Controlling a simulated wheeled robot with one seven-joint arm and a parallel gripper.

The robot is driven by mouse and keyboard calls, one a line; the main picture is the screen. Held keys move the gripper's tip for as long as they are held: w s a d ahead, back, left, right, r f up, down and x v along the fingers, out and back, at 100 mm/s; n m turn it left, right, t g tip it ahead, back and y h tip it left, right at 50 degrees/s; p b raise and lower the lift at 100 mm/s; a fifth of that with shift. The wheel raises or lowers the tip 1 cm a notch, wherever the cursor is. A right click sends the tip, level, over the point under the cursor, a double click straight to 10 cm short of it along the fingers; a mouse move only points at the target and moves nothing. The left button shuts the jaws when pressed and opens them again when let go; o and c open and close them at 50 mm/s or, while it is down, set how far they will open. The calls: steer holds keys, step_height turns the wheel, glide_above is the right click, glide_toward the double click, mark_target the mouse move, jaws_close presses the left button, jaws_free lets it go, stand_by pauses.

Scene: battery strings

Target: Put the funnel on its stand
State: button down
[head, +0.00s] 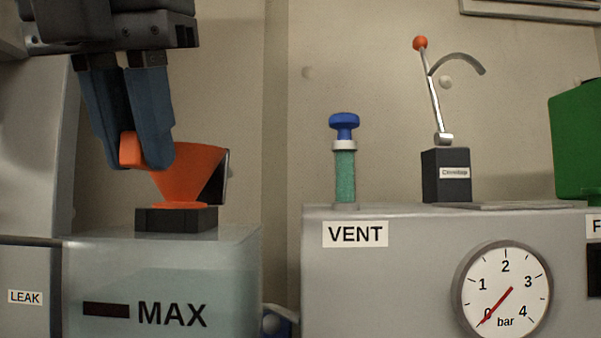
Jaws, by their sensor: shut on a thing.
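The orange funnel (185,174) is at the left in the head view, upright, its wide mouth up. Its narrow lower end is at a dark square block (176,219) on top of the translucent tank marked MAX. I cannot tell whether it touches or goes into that block. My gripper (143,157) points down from above and is shut on the funnel's orange tab at the left of the rim. The fingers hide part of the funnel. A dark upright piece (223,178) shows just behind the funnel's right side. I cannot tell which part is the stand.
Right of a gap, a grey cabinet (400,260) carries a blue-topped green vent cylinder (345,165), a lever with an orange knob (420,43) on a dark box, and a gauge (505,290) reading near 0. A green container (577,145) stands at the far right.

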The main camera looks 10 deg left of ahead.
steer(key=shift+r, duration=0.1)
steer(key=shift+r+p, duration=1.45)
steer(key=shift+r, duration=0.45)
steer(key=shift+s+f, duration=0.1)
